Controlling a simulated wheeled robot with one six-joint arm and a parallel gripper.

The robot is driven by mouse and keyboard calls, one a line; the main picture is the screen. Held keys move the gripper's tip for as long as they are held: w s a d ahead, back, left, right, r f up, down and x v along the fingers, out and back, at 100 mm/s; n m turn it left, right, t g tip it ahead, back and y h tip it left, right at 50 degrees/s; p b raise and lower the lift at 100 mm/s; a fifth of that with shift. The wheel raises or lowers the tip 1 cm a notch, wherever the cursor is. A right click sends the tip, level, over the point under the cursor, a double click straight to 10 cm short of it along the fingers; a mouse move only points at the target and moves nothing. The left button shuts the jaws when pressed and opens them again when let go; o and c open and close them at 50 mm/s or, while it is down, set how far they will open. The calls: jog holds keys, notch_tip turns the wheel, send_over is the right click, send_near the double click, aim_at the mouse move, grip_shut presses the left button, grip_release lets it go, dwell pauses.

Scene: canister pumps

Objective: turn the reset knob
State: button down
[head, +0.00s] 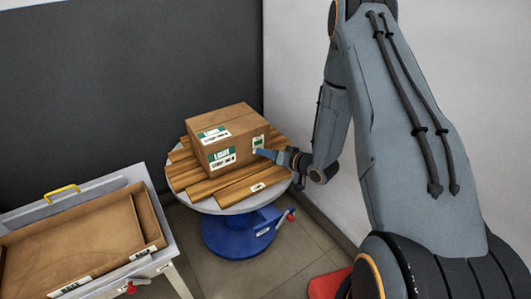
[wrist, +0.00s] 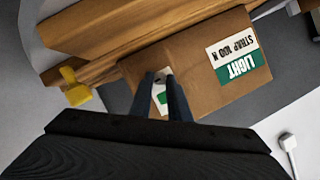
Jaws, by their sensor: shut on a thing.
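My gripper (head: 260,152) reaches in from the right to the labelled side of a cardboard box (head: 228,138). In the wrist view its two dark fingers (wrist: 164,80) are close together, with a small pale piece (wrist: 163,72) between the tips, in front of a green and white label (wrist: 158,98). I cannot tell whether that piece is the reset knob or part of the box. No part is clearly marked as a reset knob.
The box sits on wooden planks (head: 237,184) on a round grey top (head: 225,208) over a blue base (head: 238,236) with a red-tipped lever (head: 291,215). At left stands a table with a brown tray (head: 85,237) and yellow handle (head: 62,192). Walls stand behind and right.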

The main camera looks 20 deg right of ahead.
jog(key=shift+f, duration=0.1)
dwell(0.3)
jog(key=c, duration=1.7)
grip_release()
jog(key=shift+o, duration=0.2)
jog(key=shift+d, duration=0.1)
jog(key=v, duration=0.7)
jog(key=shift+s+d, duration=0.2)
jog(key=shift+s, duration=0.1)
